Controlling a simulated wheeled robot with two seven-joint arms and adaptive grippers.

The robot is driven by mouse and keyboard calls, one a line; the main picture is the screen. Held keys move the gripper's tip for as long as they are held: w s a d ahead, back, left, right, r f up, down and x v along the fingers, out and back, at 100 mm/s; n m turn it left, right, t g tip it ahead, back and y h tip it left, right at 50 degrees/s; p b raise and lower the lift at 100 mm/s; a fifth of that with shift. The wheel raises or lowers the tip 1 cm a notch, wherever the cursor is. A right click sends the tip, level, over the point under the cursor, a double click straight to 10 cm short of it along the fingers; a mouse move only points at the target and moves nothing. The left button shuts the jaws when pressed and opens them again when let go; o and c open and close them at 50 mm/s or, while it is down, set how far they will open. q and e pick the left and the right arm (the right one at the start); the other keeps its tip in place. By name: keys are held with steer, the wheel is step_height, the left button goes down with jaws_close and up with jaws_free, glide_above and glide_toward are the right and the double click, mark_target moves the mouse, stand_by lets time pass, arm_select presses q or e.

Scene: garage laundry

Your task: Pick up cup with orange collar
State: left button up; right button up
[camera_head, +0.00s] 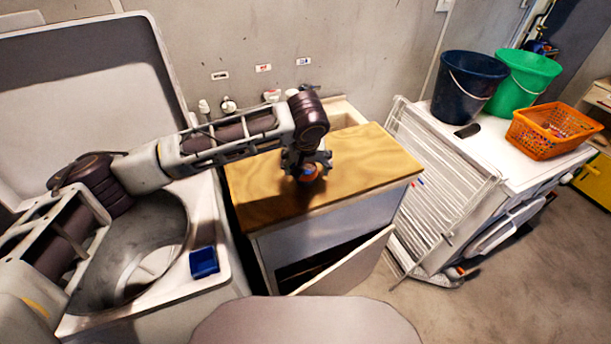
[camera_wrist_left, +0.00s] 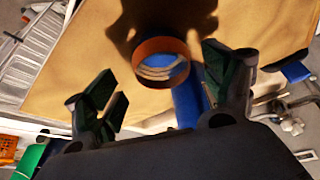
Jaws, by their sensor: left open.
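The cup with the orange collar (camera_head: 310,172) is on the wooden worktop, mostly hidden by my left gripper in the head view. In the left wrist view the orange collar (camera_wrist_left: 138,68) is a ring around the mouth, with blue inside, and a blue part (camera_wrist_left: 188,103) extends below right. My left gripper (camera_head: 306,163) is over the cup and points down. In the wrist view its open fingers (camera_wrist_left: 163,82) stand apart to either side of the cup, with gaps showing. My right gripper is not in view.
The wooden worktop (camera_head: 375,165) is otherwise mostly clear. An open top-loading washer (camera_head: 215,235) with a blue box (camera_head: 204,262) on its rim is at left. A drying rack (camera_head: 440,190), dark bucket (camera_head: 465,85), green bucket (camera_head: 525,75) and orange basket (camera_head: 540,140) are at right.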

arm_select(q)
steer(key=shift+x, duration=1.75)
steer(key=shift+a, duration=0.15)
steer(key=c, duration=1)
steer(key=shift+r, duration=0.15)
